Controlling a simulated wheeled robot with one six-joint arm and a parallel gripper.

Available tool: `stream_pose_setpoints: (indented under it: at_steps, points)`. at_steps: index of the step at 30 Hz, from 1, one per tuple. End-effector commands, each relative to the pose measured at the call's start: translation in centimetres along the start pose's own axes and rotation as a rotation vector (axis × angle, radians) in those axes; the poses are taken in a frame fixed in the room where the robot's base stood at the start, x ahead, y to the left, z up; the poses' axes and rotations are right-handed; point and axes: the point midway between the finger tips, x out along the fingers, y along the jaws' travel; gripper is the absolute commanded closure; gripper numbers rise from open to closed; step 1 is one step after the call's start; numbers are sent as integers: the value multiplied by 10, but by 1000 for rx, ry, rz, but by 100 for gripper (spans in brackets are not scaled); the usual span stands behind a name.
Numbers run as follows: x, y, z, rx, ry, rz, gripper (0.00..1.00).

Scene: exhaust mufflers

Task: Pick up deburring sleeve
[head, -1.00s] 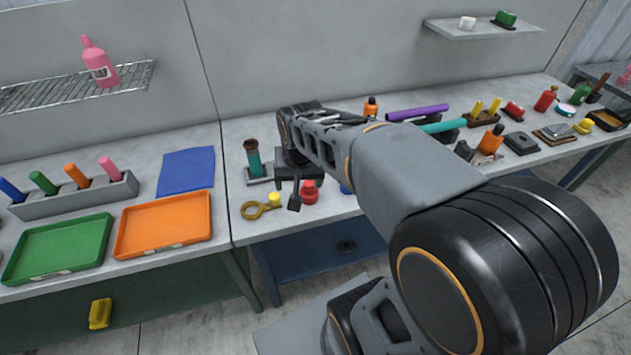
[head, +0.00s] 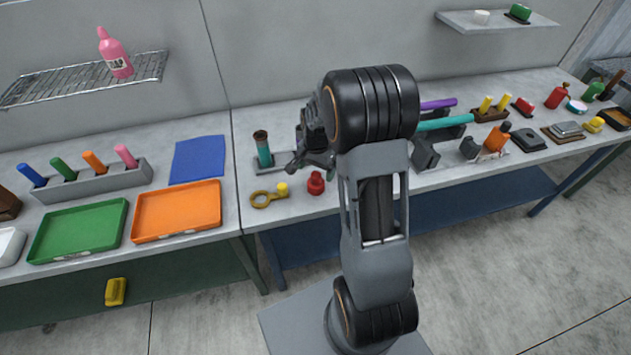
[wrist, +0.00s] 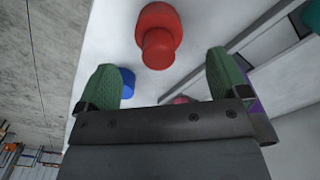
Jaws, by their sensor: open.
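No thing in view carries the name deburring sleeve, and I cannot tell for certain which one it is. A red stepped round piece (head: 316,183) stands near the front edge of the bench. In the wrist view the red piece (wrist: 157,35) lies ahead of my gripper (wrist: 163,72), between the lines of its two green fingers and apart from them. The fingers are open and hold nothing. In the head view my gripper (head: 303,162) is above the bench, partly hidden by my arm. A blue piece (wrist: 127,82) shows beside the left finger.
A yellow ring-handled tool (head: 268,198) lies left of the red piece. A teal cylinder with a brown top (head: 263,148) stands behind it. A teal bar (head: 445,123) and orange bottle (head: 496,138) are to the right. Orange (head: 178,212) and green trays (head: 78,232) stand left.

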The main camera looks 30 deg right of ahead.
Motion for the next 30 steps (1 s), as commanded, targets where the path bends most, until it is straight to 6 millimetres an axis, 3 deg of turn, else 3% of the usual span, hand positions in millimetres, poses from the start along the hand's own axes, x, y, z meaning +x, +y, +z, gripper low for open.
stream_pose_setpoints:
  at_steps: [8,18,27,30]
  points:
    - [16,1,2,-2,-3,3,7]
    - [56,1,3,-2,-1,1,7]
    - [61,1,3,-2,0,0,7]
    - [61,1,3,-2,0,0,14]
